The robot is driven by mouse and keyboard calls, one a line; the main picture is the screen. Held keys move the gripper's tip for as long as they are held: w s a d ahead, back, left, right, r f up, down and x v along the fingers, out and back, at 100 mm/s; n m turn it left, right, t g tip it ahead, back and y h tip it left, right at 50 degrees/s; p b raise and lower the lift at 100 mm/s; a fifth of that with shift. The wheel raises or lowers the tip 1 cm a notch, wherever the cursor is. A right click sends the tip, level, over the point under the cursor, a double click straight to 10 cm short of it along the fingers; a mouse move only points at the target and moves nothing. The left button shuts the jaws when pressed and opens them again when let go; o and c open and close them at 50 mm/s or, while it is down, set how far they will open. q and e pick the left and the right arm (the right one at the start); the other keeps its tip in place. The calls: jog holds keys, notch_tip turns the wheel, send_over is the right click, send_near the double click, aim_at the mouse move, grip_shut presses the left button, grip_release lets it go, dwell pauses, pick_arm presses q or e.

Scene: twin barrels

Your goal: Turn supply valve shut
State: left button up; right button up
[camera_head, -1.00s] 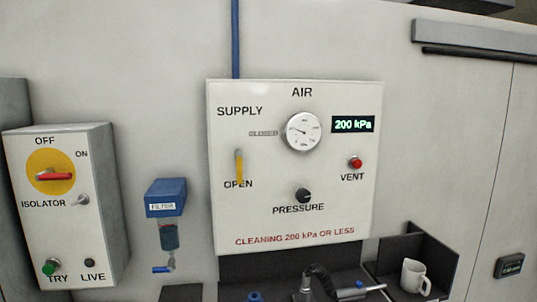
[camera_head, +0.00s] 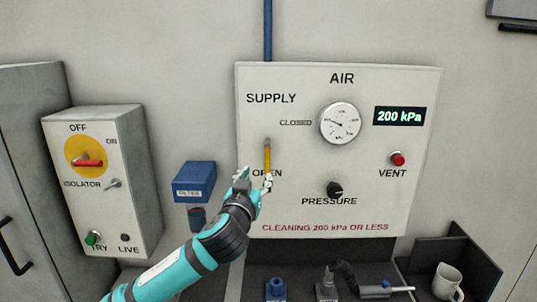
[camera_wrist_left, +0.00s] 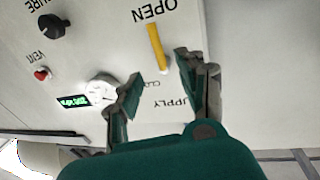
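The supply valve's yellow handle (camera_head: 267,155) hangs vertically on the white air panel (camera_head: 415,90), its lower end at the word OPEN. CLOSED is printed to the upper right of its top. My left gripper (camera_head: 254,182) is at the handle's lower part, fingers spread. In the left wrist view, which is upside down, the yellow handle (camera_wrist_left: 157,48) appears just beyond the gap between the open fingers (camera_wrist_left: 158,84). I see no grip on it, and cannot tell whether a finger touches it. My right gripper is not in view.
The display (camera_head: 400,116) reads 200 kPa. Beside the handle are the gauge (camera_head: 340,123), pressure knob (camera_head: 334,189) and red vent button (camera_head: 398,159). A blue filter (camera_head: 194,181) and isolator box (camera_head: 138,190) are to the left. A mug (camera_head: 447,281) stands lower right.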

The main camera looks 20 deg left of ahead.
aim_at(267, 162)
pick_arm(q)
jog(key=w+p, duration=0.1)
jog(key=w, duration=0.2)
jog(key=w+p, duration=0.1)
jog(key=w, duration=0.3)
jog(key=w+p, duration=0.2)
jog(key=w, duration=0.2)
jog(key=shift+w+a, duration=0.25)
jog(key=shift+a, duration=0.1)
jog(key=shift+w, duration=0.45)
jog(key=shift+f, duration=0.1)
grip_shut()
jog(key=shift+w+f, duration=0.2)
